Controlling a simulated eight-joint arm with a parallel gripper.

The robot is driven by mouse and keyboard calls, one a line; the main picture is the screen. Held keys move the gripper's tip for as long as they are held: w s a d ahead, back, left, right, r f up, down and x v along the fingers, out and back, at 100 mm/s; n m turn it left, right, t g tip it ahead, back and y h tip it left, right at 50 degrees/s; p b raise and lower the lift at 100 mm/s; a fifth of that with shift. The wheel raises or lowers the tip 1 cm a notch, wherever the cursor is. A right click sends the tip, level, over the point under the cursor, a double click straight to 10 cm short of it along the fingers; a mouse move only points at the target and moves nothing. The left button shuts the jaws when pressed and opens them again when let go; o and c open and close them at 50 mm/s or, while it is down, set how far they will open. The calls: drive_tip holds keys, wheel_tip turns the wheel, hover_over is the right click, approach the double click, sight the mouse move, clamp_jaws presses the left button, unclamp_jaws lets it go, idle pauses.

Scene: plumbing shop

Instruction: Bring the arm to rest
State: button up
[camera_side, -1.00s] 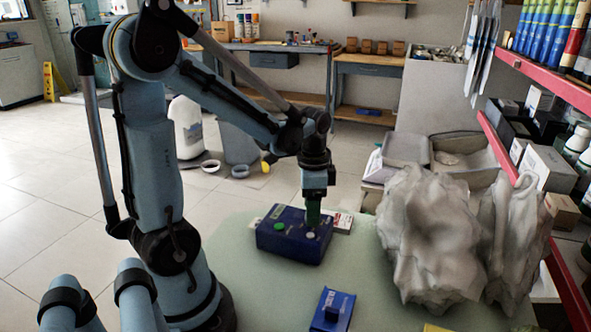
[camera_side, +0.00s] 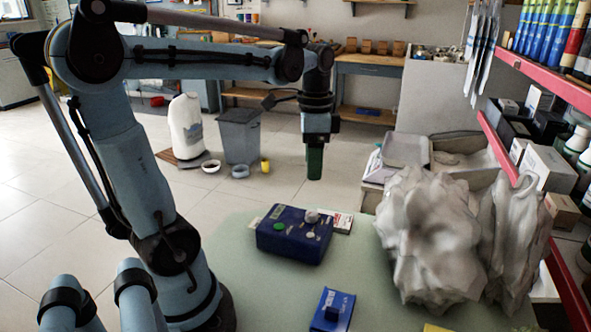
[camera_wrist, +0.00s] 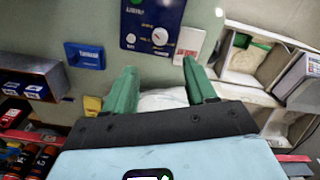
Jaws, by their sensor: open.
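My gripper (camera_side: 315,163) hangs pointing down, well above the far part of the green table and clear of everything. In the wrist view the blue box (camera_wrist: 136,28) shows at the top, apart from the fingers.
A small blue block (camera_side: 343,303) lies near the table's front. Large crumpled grey-white lumps (camera_side: 430,240) stand at the right, before a red shelf (camera_side: 515,150). Grey bins (camera_side: 450,165) are behind. A red-and-white packet (camera_side: 343,222) lies beside the blue box. The table's left part is clear.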

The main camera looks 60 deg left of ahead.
drive_tip(key=shift+d+r, duration=0.1)
idle(0.3)
drive_tip(key=d+f+n+t, duration=0.4)
drive_tip(key=d+t, duration=0.3)
drive_tip(key=d, duration=0.4)
drive_tip(key=shift+s+d+f+n, duration=0.25)
drive_tip(key=shift+d+f+n, duration=0.1)
drive_tip(key=shift+n, duration=0.05)
